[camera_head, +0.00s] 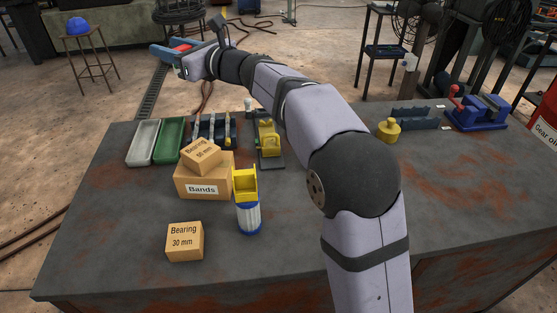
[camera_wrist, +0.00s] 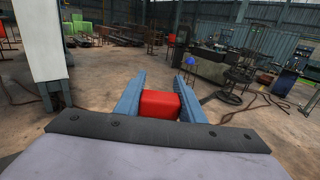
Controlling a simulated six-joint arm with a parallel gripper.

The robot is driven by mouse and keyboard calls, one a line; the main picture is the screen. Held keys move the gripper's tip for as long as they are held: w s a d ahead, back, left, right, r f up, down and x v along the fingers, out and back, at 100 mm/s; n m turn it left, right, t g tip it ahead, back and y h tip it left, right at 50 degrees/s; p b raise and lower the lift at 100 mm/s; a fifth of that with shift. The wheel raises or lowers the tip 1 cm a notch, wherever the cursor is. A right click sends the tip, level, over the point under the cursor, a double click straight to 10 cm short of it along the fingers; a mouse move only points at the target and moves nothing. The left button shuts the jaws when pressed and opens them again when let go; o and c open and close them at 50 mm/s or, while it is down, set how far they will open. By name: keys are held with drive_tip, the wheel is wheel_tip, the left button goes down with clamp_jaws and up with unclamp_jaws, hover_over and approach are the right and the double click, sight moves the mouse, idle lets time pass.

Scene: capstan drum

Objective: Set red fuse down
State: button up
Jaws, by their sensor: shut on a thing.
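My gripper (camera_wrist: 160,97) is shut on the red fuse (camera_wrist: 160,105), a red block held between its two blue fingers. In the head view my gripper (camera_head: 168,50) is at the upper left, raised and stretched out beyond the far edge of the workbench (camera_head: 290,240). The red fuse (camera_head: 183,47) shows there as a small red patch between the blue fingers, partly hidden by them. In the wrist view only the floor and the workshop lie beyond the fingers. The fuse touches no surface other than the gripper.
On the bench's left stand a grey tray (camera_head: 143,142), a green tray (camera_head: 168,140), a lever bank (camera_head: 214,130), a Bands box (camera_head: 203,182) with a Bearing box (camera_head: 201,155) on it, another Bearing box (camera_head: 185,241) and a yellow-topped cylinder (camera_head: 247,205). The front middle is clear.

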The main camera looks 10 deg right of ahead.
drive_tip(key=s+d+n+g+y+p, duration=0.25)
drive_tip(key=s+d+n+g, duration=0.2)
drive_tip(key=s+d, duration=1.25)
drive_tip(key=shift+m+g+y, duration=0.25)
drive_tip(key=shift+g+y, duration=0.1)
drive_tip(key=shift+w+d+f+b, duration=0.25)
drive_tip(key=shift+w+d+f, duration=0.1)
drive_tip(key=shift+f, duration=4.2)
drive_tip(key=shift+w+d+f+b, duration=0.2)
drive_tip(key=shift+w+f+b, duration=0.1)
drive_tip(key=shift+f, duration=4.2)
drive_tip(key=shift+w+d+f+b, duration=0.25)
drive_tip(key=shift+w+d+f, duration=0.1)
drive_tip(key=shift+f, duration=4.2)
drive_tip(key=shift+f, duration=0.2)
drive_tip(key=o, duration=1.1)
drive_tip(key=shift+o, duration=0.2)
drive_tip(key=shift+r, duration=0.1)
